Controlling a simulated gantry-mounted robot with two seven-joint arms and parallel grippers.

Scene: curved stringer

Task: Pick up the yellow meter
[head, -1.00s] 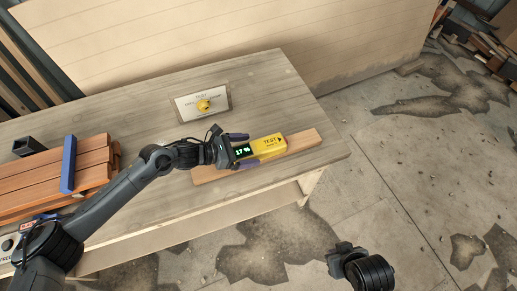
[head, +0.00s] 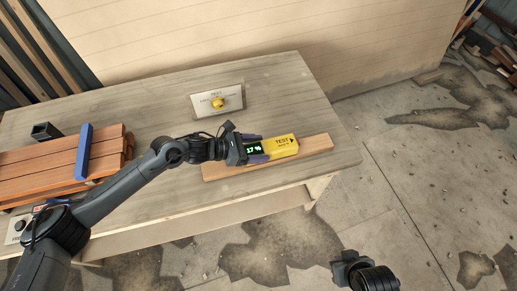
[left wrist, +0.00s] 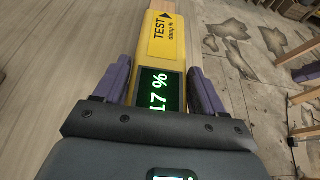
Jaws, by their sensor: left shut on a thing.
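The yellow meter (head: 283,147) has a dark screen reading 17 % in green and the word TEST on its body. It lies over a light wooden strip (head: 316,147) near the right end of the table; I cannot tell whether it touches the strip. My left gripper (head: 255,149) is shut on the meter's screen end, with a purple finger on each side. In the left wrist view the meter (left wrist: 166,38) points away between the fingers (left wrist: 158,88). My right gripper (head: 345,262) is at the lower right, past the table's front edge; its fingers are not clear.
A sign plate with a yellow button (head: 219,102) lies at the back of the table (head: 290,85). Reddish boards (head: 50,168) with a blue bar (head: 84,152) across them and a dark square tube (head: 46,132) are at the left.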

